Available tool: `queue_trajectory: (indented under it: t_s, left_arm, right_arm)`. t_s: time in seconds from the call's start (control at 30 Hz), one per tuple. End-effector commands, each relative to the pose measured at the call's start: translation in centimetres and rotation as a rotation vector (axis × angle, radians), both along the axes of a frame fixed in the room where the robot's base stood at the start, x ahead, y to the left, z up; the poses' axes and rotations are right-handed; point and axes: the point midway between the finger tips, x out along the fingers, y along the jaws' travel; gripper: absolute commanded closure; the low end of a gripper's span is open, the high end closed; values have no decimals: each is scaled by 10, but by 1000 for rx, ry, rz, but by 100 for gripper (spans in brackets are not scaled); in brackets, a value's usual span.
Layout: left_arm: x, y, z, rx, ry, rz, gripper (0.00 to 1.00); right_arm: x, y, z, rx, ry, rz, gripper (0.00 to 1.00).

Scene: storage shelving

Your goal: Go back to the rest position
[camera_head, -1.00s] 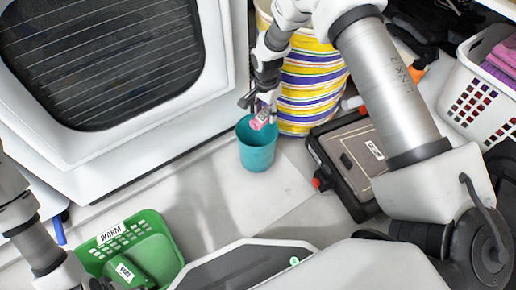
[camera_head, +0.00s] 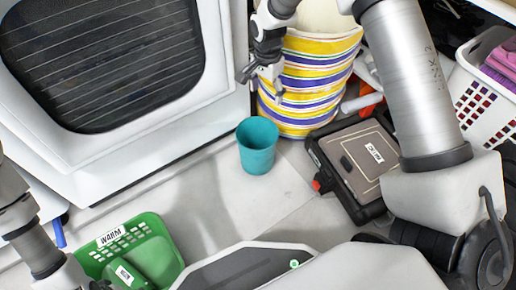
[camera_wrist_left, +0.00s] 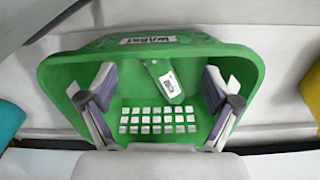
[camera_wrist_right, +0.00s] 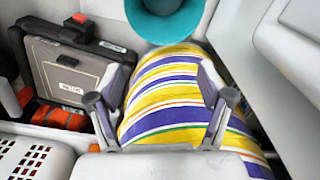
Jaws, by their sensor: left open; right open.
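My right gripper (camera_head: 262,86) is open and empty, up and slightly right of the teal cup (camera_head: 257,157), in front of the striped basket. In the right wrist view its fingers (camera_wrist_right: 162,82) are spread apart, with the cup (camera_wrist_right: 165,25) beyond them. The cup stands upright on the floor; its inside is only partly visible. My left gripper (camera_wrist_left: 158,80) is open over a green basket (camera_wrist_left: 75,65) labelled WARM, with a green labelled item (camera_wrist_left: 165,83) in it. In the head view the left fingers are mostly out of frame.
A white front-loading machine (camera_head: 226,75) stands at the left. The striped basket (camera_head: 305,90) is close to my right gripper. A black and tan case (camera_head: 362,160) lies right of the cup, and a white laundry basket (camera_head: 485,100) stands at the far right.

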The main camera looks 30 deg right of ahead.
Motion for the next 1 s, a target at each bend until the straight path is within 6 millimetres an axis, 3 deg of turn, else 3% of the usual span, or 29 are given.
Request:
queue_trajectory:
  t_s: [0.2,0.67,0.77,0.87,0.97,1.0]
  left_arm:
    - [0,0,0,0,0,0,11]
    - [0,0,1,0,0,0,11]
    - [0,0,14,0,1,0,11]
    - [-1,0,35,0,1,-1,11]
    - [-1,0,56,0,2,-2,11]
    - [-1,0,65,0,3,-3,11]
  right_arm:
    - [0,0,22,1,1,0,21]
    - [-1,0,22,1,4,0,21]
    - [-11,1,13,-2,48,2,21]
    - [-50,6,-16,-5,173,13,21]
    - [-121,15,-50,4,329,27,21]
    - [-153,20,-63,16,371,56,21]
